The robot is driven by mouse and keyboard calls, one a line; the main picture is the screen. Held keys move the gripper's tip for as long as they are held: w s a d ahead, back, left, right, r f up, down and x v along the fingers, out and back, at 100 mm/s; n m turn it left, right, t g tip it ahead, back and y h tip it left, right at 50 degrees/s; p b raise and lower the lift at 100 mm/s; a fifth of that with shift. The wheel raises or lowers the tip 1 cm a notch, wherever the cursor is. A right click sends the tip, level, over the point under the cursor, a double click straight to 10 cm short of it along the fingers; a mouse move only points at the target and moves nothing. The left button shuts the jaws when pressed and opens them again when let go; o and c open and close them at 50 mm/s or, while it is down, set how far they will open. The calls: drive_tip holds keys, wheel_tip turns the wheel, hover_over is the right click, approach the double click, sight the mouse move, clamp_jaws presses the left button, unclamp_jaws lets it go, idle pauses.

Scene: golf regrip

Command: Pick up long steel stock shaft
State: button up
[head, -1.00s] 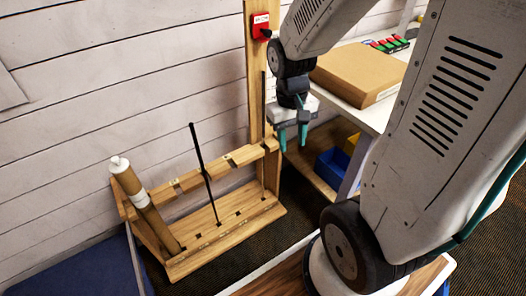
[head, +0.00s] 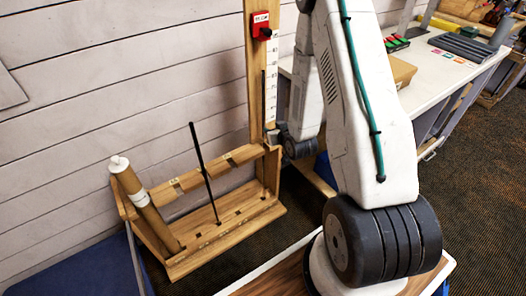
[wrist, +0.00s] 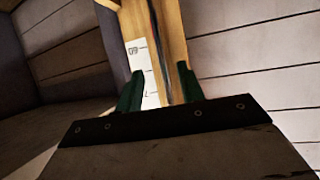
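A long thin dark shaft (head: 263,95) stands upright in the right end of the wooden rack, in front of the tall post. In the wrist view, a thin dark upright line, likely this shaft (wrist: 160,50), shows beyond the fingers. My gripper (wrist: 160,73) has its two green fingers apart, with the post and the line seen through the gap. I cannot tell how far the shaft is from the fingers. In the head view, my wrist is beside the post and the fingers are mostly hidden.
A black shaft (head: 204,170) leans in the rack (head: 235,201). A thick cardboard tube (head: 143,205) stands at its left end. The post (head: 257,60) carries a red box (head: 262,31) and a white ruler (head: 270,85). A white workbench (head: 450,75) is at right.

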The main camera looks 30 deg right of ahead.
drive_tip(key=w+d+f+t, duration=0.1)
drive_tip(key=w, duration=0.6)
drive_tip(key=shift+w+d+f, duration=0.15)
drive_tip(key=shift+w+f, duration=0.05)
drive_tip(key=shift+w, duration=0.2)
clamp_jaws()
